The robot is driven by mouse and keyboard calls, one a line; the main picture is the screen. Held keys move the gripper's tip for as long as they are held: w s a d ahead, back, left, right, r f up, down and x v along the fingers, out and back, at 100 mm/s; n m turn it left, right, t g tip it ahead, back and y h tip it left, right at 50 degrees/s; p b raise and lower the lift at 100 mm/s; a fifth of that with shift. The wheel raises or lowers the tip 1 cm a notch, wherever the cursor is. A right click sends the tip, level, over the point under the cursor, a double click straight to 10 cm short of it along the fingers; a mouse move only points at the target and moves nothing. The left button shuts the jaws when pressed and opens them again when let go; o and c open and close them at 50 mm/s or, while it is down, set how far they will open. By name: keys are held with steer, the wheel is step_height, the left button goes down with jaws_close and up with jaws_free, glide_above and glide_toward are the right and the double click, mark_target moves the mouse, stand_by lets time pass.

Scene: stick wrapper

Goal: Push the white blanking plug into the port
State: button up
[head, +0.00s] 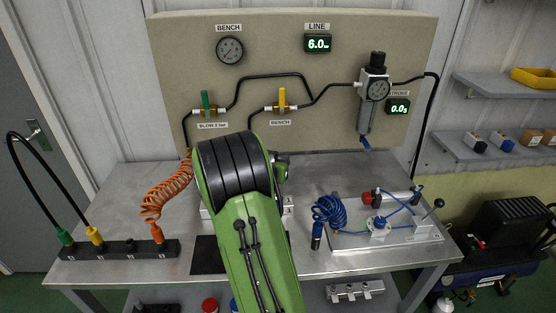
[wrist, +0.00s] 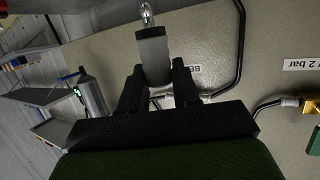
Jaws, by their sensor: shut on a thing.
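My gripper (wrist: 157,78) shows in the wrist view with its two black fingers closed on a grey-looking cylinder (wrist: 153,50) with a shiny, narrower tip pointing away from the fingers. It looks grey here, so I cannot tell for sure that it is the white blanking plug. In the head view my green arm hides the gripper and what it holds. A black manifold block (head: 120,250) lies at the table's left with green, yellow and orange connectors in it. A part of its top between the yellow and orange connectors is free. I cannot tell which port is meant.
The beige panel (head: 290,60) carries gauges, valves and black hoses. An orange coiled hose (head: 170,190) hangs left of my arm. A plate with a cylinder and blue tubing (head: 385,232) lies on the right. A pale block (head: 288,207) is partly hidden behind my arm.

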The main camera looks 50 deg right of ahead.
steer(key=shift+w+d+f+b, duration=0.1)
steer(key=shift+b, duration=0.35)
steer(key=shift+f+b, duration=0.65)
steer(key=shift+b, duration=0.2)
step_height(320, 180, down, 4)
steer(key=b, duration=0.5)
steer(key=shift+f, duration=0.2)
steer(key=shift+r, duration=0.1)
steer(key=shift+b, duration=0.95)
steer(key=shift+f+b, duration=1.55)
steer(key=shift+b, duration=0.35)
